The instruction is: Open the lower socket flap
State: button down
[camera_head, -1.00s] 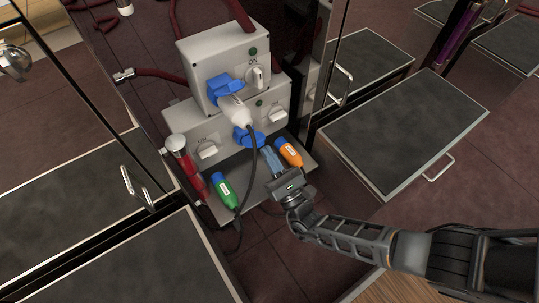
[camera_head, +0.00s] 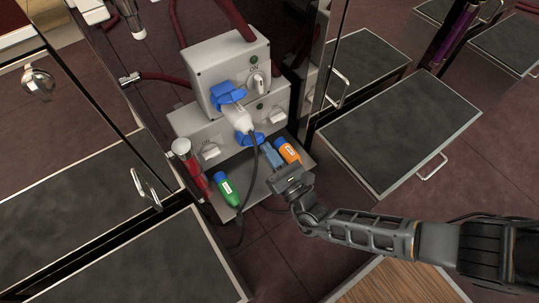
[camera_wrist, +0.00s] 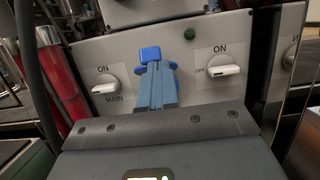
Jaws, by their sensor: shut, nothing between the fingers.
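The lower socket flap (camera_head: 250,139) is blue, on the front of the lower grey box (camera_head: 230,127). In the wrist view the flap (camera_wrist: 150,54) shows just beyond my fingertips, centred between two rotary switches. My gripper (camera_head: 268,149) is shut and empty, with blue-grey fingers close in front of the lower socket. In the wrist view the fingers (camera_wrist: 156,68) overlap the flap and hide part of it. I cannot tell whether they touch it or how far it is open.
The upper box (camera_head: 232,73) has a blue flap (camera_head: 228,93) and a white plug (camera_head: 240,117) with a dark cable hanging down. Green (camera_head: 228,189) and orange (camera_head: 288,152) connectors lie on the shelf below. A red cylinder (camera_head: 190,167) stands at the left.

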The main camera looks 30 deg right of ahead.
jog(key=s+f+b, duration=0.1)
jog(key=s+f, duration=0.5)
jog(key=s, duration=0.5)
jog(key=shift+s+f, duration=0.2)
jog(key=shift+s, duration=0.1)
jog(key=shift+d, duration=0.1)
